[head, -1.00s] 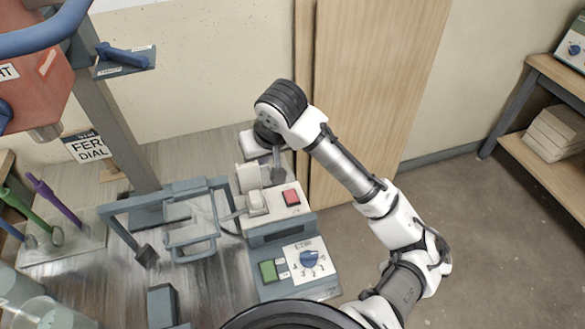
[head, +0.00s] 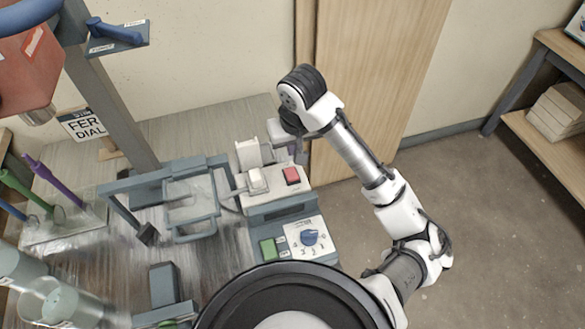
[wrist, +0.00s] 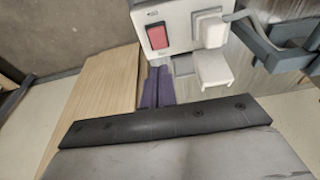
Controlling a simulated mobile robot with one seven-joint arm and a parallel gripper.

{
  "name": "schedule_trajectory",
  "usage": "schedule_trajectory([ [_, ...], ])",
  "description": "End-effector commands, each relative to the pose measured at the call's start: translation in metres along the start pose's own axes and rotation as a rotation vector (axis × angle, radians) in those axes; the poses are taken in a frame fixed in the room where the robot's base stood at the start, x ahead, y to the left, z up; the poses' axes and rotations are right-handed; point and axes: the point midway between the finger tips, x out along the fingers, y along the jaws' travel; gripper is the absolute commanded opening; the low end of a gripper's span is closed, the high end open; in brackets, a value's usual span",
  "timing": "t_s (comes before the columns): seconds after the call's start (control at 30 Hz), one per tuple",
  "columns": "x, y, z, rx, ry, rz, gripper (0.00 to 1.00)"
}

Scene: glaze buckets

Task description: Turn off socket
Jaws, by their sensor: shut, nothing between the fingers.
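The socket (head: 273,188) is a white box on the bench with a red rocker switch (head: 291,175) on its right part and a white plug (head: 257,180) on its left. In the wrist view the red switch (wrist: 157,37) and the plug (wrist: 209,29) both show clearly. The switch's tilt is too small to tell. My gripper (head: 301,158) is shut and empty, just behind the socket's back right edge. Its purple-grey fingers (wrist: 155,74) point toward the switch in the wrist view and appear apart from it.
A blue-grey box with a blue dial (head: 309,238) and green button (head: 268,248) stands in front of the socket. A blue-grey frame (head: 190,215) stands left. A white block (head: 248,154) is behind the plug. A wooden panel (head: 375,70) leans on the wall.

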Motion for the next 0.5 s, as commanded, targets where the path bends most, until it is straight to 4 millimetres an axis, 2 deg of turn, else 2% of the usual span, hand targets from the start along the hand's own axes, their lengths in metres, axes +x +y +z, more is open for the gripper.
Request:
schedule_trajectory([
  [0.03,0.012,-0.001,0.001,0.002,-0.003,-0.006,0.0],
  [0.3,0.061,-0.002,0.001,0.002,-0.003,-0.005,0.0],
  [0.5,0.085,0.0,0.01,0.003,-0.001,-0.002,0.0],
])
